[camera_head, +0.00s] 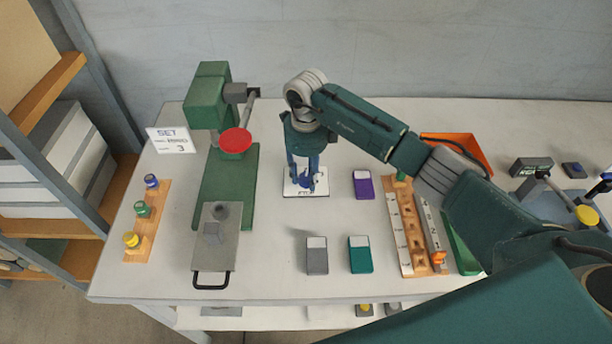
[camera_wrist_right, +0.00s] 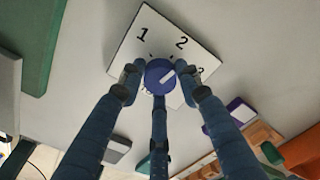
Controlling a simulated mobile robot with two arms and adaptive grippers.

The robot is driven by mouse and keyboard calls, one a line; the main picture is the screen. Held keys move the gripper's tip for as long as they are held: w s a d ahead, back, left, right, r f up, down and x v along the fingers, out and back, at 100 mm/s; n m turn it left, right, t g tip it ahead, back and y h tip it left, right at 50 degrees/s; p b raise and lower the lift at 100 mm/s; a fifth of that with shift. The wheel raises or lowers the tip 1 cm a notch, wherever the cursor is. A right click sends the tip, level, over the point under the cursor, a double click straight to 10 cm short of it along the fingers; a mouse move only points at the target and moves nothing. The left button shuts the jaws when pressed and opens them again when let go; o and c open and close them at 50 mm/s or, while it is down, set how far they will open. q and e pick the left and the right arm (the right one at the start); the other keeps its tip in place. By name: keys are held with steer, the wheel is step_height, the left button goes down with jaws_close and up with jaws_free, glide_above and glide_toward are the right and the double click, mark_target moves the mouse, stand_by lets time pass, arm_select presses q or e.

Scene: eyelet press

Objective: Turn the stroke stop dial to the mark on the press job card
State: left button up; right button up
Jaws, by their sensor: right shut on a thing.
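The stroke stop dial is a round blue knob (camera_wrist_right: 160,77) with a white pointer line, on a white plate (camera_wrist_right: 128,58) marked 1, 2 and a partly hidden figure at right. The pointer line slants up and right, roughly toward that partly hidden figure; I cannot tell if it lines up exactly. My right gripper (camera_head: 303,184) points down over the plate (camera_head: 291,191) and is shut around the knob; its fingers also show in the wrist view (camera_wrist_right: 160,85). The job card (camera_head: 172,140) is a white sign reading SET and 3. My left gripper is not in view.
A green press (camera_head: 208,100) with a red pad (camera_head: 236,141) stands left of the dial. A grey plate (camera_head: 214,240), wooden racks (camera_head: 150,215), purple (camera_head: 364,184), grey (camera_head: 317,256) and teal (camera_head: 360,255) boxes lie around. An orange tray (camera_head: 462,145) is behind my right arm.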

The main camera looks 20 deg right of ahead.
mark_target(306, 177)
steer(key=m+b, duration=0.1)
steer(key=m, duration=0.4)
steer(key=shift+m+b, duration=0.3)
steer(key=shift+b, duration=0.05)
steer(key=shift+m+b, duration=0.4)
steer(key=shift+m, duration=1.5)
steer(key=shift+w+r, duration=0.1)
steer(key=o, duration=1.2)
steer(key=shift+c, duration=0.2)
step_height(306, 177, up, 12)
